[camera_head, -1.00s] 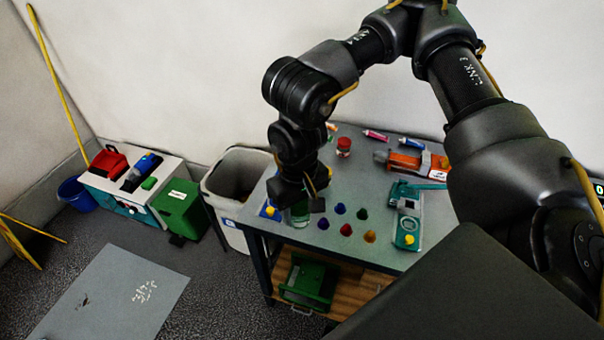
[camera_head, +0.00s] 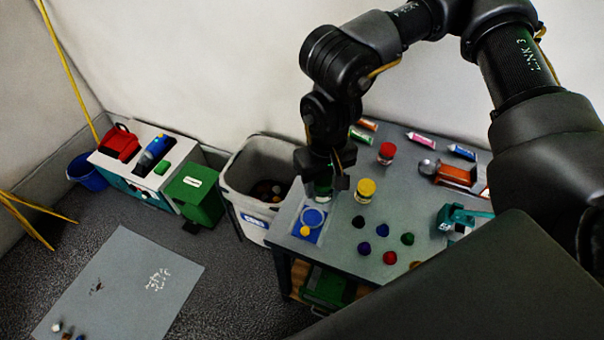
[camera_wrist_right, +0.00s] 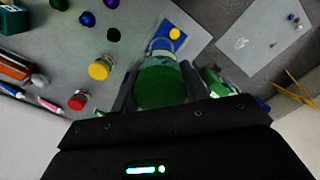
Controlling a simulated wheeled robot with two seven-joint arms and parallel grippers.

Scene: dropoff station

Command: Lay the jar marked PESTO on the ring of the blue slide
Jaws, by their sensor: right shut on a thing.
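My right gripper (camera_head: 323,180) is shut on a jar with a green lid (camera_wrist_right: 160,86). The jar also shows in the head view (camera_head: 322,192), mostly hidden by the fingers; I cannot read its label. The blue slide (camera_head: 318,236) lies at the left end of the table, with a pale ring (camera_head: 313,217) and a yellow knob on it. In the wrist view the slide (camera_wrist_right: 182,44) lies just beyond the jar, which overlaps the ring's near side. The jar looks held above the table, behind the ring in the head view. My left gripper is out of view.
A yellow-lidded jar (camera_head: 365,192) stands close right of the gripper, and a red-lidded jar (camera_head: 386,153) farther back. Several coloured pieces (camera_head: 382,230) stand on the grey table. A grey bin (camera_head: 240,190) is beside the table's left edge.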

